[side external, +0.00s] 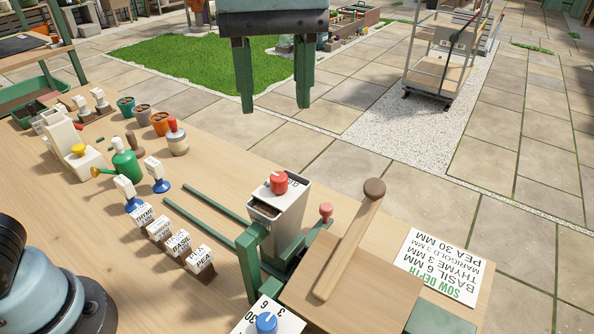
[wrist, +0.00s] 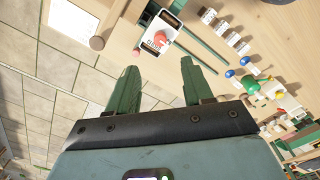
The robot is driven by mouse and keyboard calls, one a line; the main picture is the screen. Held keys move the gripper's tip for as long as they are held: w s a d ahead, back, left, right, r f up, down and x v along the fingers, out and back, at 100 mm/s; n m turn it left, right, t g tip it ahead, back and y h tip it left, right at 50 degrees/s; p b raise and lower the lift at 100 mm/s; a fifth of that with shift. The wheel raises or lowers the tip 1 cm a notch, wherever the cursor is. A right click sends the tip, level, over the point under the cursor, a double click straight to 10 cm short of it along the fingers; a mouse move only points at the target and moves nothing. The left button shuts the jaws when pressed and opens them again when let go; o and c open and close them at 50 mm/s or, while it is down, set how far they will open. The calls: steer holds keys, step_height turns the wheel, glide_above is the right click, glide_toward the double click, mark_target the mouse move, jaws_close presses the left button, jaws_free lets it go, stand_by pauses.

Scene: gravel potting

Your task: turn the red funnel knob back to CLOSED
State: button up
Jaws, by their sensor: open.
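The red funnel knob (side external: 278,182) sits on the plate on top of the grey-white funnel (side external: 290,218), with brown material showing in an opening beside it. In the wrist view the knob (wrist: 158,37) is a red disc on a white plate, beyond and between my fingertips. Small lettering lies beside it, but I cannot read the knob's setting surely. My gripper (side external: 274,105) is open and empty, fingers pointing down, well above the funnel and apart from the knob. It also shows in the wrist view (wrist: 159,66), with a wide gap between its two green fingers.
A wooden lever (side external: 345,245) with a brown end rises right of the funnel, near a smaller red knob (side external: 325,212). Green rails (side external: 205,222) run left of it. Seed labels (side external: 180,245), a blue dial (side external: 266,322) and a sowing-depth card (side external: 440,265) stand around.

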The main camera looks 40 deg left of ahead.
mark_target(279, 176)
step_height(279, 176, down, 12)
steer(key=shift+r, duration=0.2)
stand_by(0.4)
jaws_close()
